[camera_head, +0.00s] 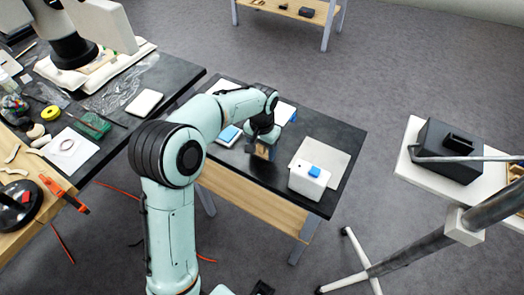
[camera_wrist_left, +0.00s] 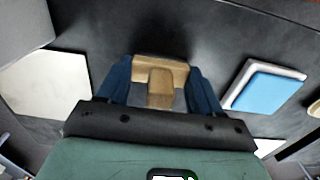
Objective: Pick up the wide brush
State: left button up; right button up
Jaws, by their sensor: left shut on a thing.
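The wide brush (camera_wrist_left: 160,72) is a light wooden piece with a broad head and a narrower handle. In the left wrist view it sits between the two blue fingers of my left gripper (camera_wrist_left: 160,88), which is shut on it. In the head view my left gripper (camera_head: 264,141) points down over the dark table, with a small brown part of the wide brush (camera_head: 262,151) showing below it. Whether the brush touches the table is hard to tell.
A cluttered workbench (camera_head: 180,75) stands at the left. A white stand with a black device (camera_head: 447,150) is at the right.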

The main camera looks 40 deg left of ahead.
pick_arm(q)
jog(key=shift+r, duration=0.1)
notch_tip(320, 180, up, 20)
jog(key=p, duration=0.3)
jog(key=shift+p, duration=0.35)
pick_arm(e)
jog(key=r, duration=0.1)
jog(key=w+r, duration=0.1)
jog(key=r, duration=0.1)
jog(key=w+r, duration=0.1)
jog(key=shift+w+r, duration=0.1)
jog(key=shift+r, duration=0.05)
pick_arm(q)
jog(key=o, duration=0.4)
jog(key=shift+c, duration=1.4)
